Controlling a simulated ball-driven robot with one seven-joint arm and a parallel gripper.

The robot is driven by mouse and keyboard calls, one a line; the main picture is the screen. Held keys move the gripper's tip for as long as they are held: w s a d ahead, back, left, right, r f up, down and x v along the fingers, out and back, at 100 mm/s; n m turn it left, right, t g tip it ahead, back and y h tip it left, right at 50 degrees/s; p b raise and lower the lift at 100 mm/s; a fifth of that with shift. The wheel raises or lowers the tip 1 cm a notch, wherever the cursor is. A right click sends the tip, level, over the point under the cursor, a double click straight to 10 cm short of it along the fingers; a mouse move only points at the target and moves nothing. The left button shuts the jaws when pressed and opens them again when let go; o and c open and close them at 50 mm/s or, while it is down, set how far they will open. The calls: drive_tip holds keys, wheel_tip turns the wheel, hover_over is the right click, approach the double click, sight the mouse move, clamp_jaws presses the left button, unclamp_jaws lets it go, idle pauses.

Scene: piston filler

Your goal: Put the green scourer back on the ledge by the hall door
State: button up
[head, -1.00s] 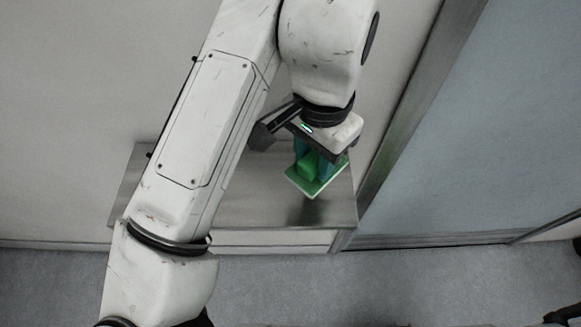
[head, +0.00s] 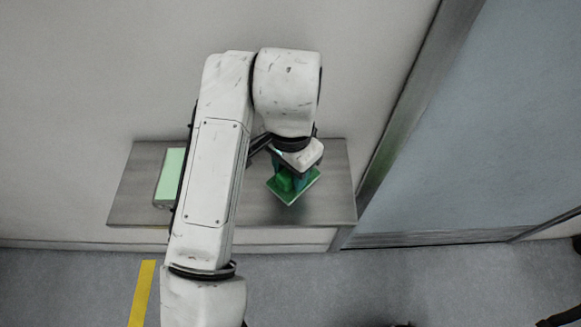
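The green scourer (head: 297,192), a flat green pad with a raised green block on top, shows in the head view over the right half of the ledge. My gripper (head: 292,178) points down with its teal fingers around the raised block, shut on it. The grey metal ledge (head: 330,205) runs along the wall beside the door frame. A dark shadow lies on the ledge by the pad; I cannot tell whether the pad touches the surface. My fingertips are partly hidden by the wrist and the scourer.
A pale green-topped box (head: 172,170) stands on the ledge's left part, partly behind my arm. The grey-blue door (head: 490,130) and its metal frame (head: 408,95) are to the right. A yellow stripe (head: 142,292) marks the floor. The ledge right of the scourer is bare.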

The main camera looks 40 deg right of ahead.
drive_tip(key=o, duration=0.4)
drive_tip(key=shift+r, duration=0.15)
wheel_tip(320, 180, up, 12)
idle(0.4)
drive_tip(key=shift+s, duration=0.1)
idle(0.4)
